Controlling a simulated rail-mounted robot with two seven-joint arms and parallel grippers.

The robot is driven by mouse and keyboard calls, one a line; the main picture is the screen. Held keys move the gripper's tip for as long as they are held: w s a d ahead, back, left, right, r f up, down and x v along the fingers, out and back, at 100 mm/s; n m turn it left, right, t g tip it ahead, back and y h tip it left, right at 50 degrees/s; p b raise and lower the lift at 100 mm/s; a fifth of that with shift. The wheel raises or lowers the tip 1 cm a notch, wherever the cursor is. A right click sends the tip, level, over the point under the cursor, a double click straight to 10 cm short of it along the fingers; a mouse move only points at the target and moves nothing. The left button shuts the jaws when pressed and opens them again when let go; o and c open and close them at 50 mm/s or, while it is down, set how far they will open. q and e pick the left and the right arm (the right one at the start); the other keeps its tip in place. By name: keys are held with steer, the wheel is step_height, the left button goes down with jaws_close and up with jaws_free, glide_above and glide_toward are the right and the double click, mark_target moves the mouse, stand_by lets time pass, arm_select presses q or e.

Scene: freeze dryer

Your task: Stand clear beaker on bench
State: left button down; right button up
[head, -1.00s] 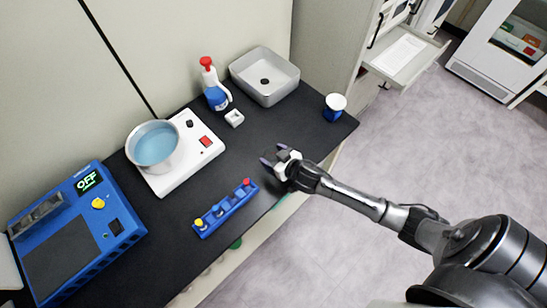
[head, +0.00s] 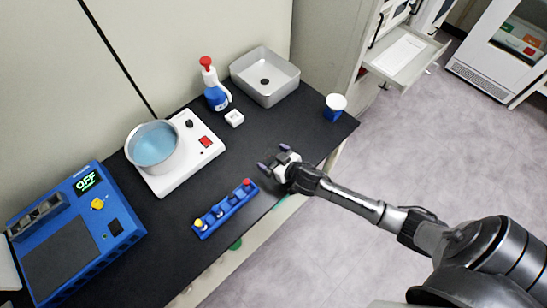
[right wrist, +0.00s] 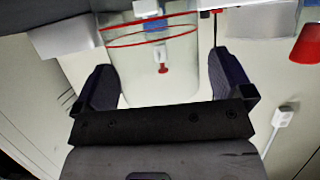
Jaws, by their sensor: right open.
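The clear beaker (right wrist: 155,85) shows in the right wrist view as see-through glass with red rings around it. It stands between the two dark fingers of my right gripper (right wrist: 162,70), with a gap visible on each side. In the head view my right gripper (head: 273,158) is open, low over the front edge of the dark bench (head: 262,135). The beaker is too clear to make out in the head view, so I cannot tell whether its base touches the bench. My left gripper is not in view.
A blue rack (head: 225,209) lies just left of my right gripper. A hotplate (head: 178,178) carries a metal pot (head: 154,148). A spray bottle (head: 214,88), a small white dish (head: 234,118), a metal basin (head: 265,77) and a blue-white cup (head: 335,107) stand further back.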

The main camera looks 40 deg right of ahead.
steer(key=shift+r, duration=0.25)
steer(key=shift+s, duration=0.35)
steer(key=a+p+v, duration=0.1)
steer(key=v, duration=1)
steer(key=s+a+g, duration=0.3)
steer(key=s+g, duration=0.2)
steer(key=s, duration=0.3)
steer(key=s+a+r+n+g, duration=0.1)
steer(key=s+a+g, duration=0.3)
steer(key=s, duration=0.4)
steer(key=shift+s+a+g+h, duration=0.25)
steer(key=shift+a+g+h, duration=0.05)
steer(key=shift+g, duration=0.2)
steer(key=shift+r, duration=0.1)
steer(key=shift+r, duration=0.1)
